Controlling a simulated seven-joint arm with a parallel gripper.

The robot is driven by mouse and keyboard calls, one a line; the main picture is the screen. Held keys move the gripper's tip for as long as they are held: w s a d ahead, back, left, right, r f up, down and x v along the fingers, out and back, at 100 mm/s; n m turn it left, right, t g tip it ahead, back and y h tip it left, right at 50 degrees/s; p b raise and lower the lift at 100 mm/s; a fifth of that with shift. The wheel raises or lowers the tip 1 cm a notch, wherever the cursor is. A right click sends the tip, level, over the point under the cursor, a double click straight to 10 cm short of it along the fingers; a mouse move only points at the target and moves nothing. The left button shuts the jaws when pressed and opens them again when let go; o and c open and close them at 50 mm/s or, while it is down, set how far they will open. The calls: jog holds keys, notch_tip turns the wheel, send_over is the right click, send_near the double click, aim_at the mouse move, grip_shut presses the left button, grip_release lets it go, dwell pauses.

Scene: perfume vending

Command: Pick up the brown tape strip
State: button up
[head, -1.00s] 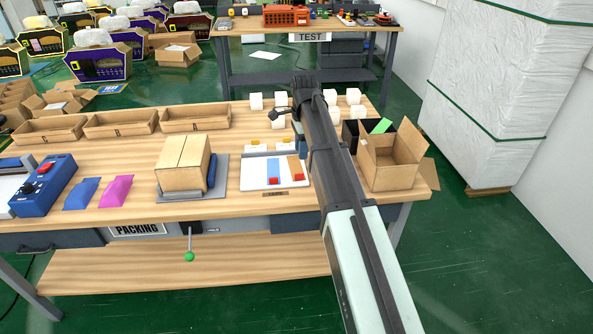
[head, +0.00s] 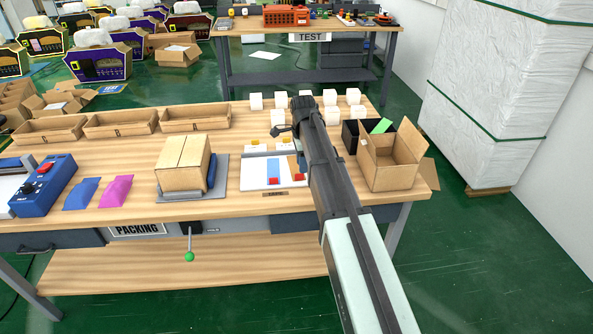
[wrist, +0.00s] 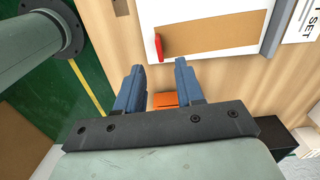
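The brown tape strip (wrist: 212,32) lies flat on a white board (wrist: 208,63) in the wrist view, with a red piece (wrist: 158,46) at its left end. In the head view the strip (head: 293,163) lies on the board (head: 256,184), right of a blue strip (head: 273,166) and partly beside my arm. My gripper (wrist: 160,65) is open, its two blue-grey fingers apart, with the tips below the red end in the wrist view. Nothing is gripped between them. An orange thing (wrist: 165,99) shows beyond the fingers. In the head view my arm hides the fingers.
A cardboard box (head: 183,163) stands left of the board. An open carton (head: 391,158) and a black bin (head: 355,132) stand to the right. Several white cubes (head: 256,100) sit behind. Shallow trays (head: 196,118) line the back left. Bare wood (head: 135,155) lies between trays and box.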

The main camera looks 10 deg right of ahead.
aim_at(299, 174)
jog(key=shift+a+f, duration=0.25)
jog(key=shift+f, duration=1)
jog(key=shift+a+f, duration=0.2)
jog(key=shift+f, duration=1.05)
jog(key=shift+c, duration=0.4)
grip_shut()
